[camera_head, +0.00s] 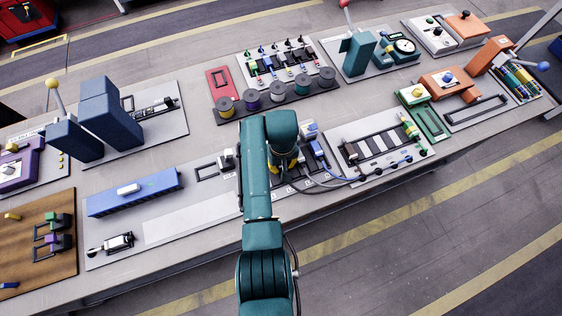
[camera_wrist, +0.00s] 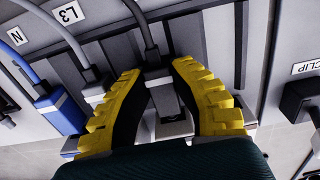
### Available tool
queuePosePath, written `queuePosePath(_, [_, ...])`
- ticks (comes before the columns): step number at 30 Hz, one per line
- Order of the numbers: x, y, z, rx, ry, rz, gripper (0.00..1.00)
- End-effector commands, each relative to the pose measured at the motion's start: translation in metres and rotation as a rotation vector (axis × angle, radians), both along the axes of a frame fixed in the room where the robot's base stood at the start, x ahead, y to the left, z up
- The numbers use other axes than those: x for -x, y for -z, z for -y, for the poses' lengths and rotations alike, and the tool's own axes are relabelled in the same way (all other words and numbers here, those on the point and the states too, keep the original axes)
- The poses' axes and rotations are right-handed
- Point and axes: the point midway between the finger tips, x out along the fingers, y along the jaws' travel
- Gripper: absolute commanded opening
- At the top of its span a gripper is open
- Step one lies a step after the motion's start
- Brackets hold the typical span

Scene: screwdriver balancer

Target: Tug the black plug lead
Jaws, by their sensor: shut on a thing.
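In the wrist view a dark plug (camera_wrist: 164,98) with a dark grey lead (camera_wrist: 146,32) stands between the yellow fingers of my gripper (camera_wrist: 158,74). The fingers are shut on this plug, one on each side, and its lead runs up out of view. In the head view my gripper (camera_head: 286,163) is over the middle panel, and my arm hides the plug there.
Left of the held plug in the wrist view are a grey plug (camera_wrist: 95,92) under the label L3 and a blue plug (camera_wrist: 60,112). A black plug (camera_wrist: 300,102) near the label CLIP is at the right. Cables (camera_head: 325,183) loop right of my arm in the head view.

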Motion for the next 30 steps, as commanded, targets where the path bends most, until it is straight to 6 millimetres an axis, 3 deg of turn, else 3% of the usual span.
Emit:
queuePosePath(1, [0.003, 0.004, 0.0, 0.0, 0.0, -0.008, 0.0])
queuePosePath(2, [0.003, 0.004, 0.0, 0.0, 0.0, -0.008, 0.29])
queuePosePath(6, [0.002, 0.003, 0.0, 0.0, 0.0, -0.005, 0.52])
queuePosePath(16, [0.0, -0.004, 0.0, -0.001, 0.0, 0.0, 0.52])
queuePosePath(30, [0.0, -0.057, 0.0, -0.001, 0.0, 0.0, 0.52])
